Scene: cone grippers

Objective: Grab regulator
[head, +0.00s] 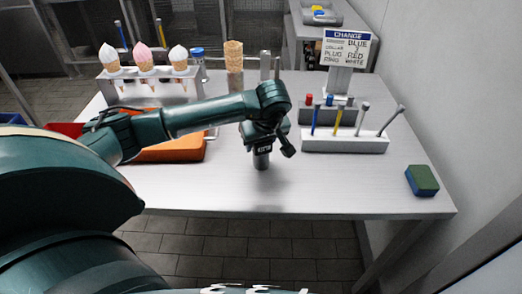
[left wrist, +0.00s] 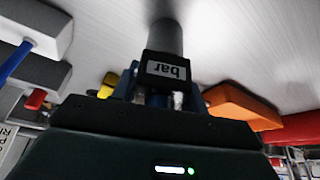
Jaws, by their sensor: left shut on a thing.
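The regulator (left wrist: 166,66) is a black block with a white label reading "bar" and a grey cylinder. My left gripper (left wrist: 163,95) is shut on it. In the head view the regulator's grey cylinder (head: 262,160) points down from my left gripper (head: 264,138), over the middle of the metal table (head: 310,188). I cannot tell whether its lower end touches the table. My right gripper is not in view.
Cones stand in a rack (head: 150,92) at the back left, by an orange case (head: 170,150). A pale tool block (head: 345,142) holds several rods at the right. A sign (head: 345,50) stands behind. A green-and-blue sponge (head: 422,180) lies near the right edge. The front centre is clear.

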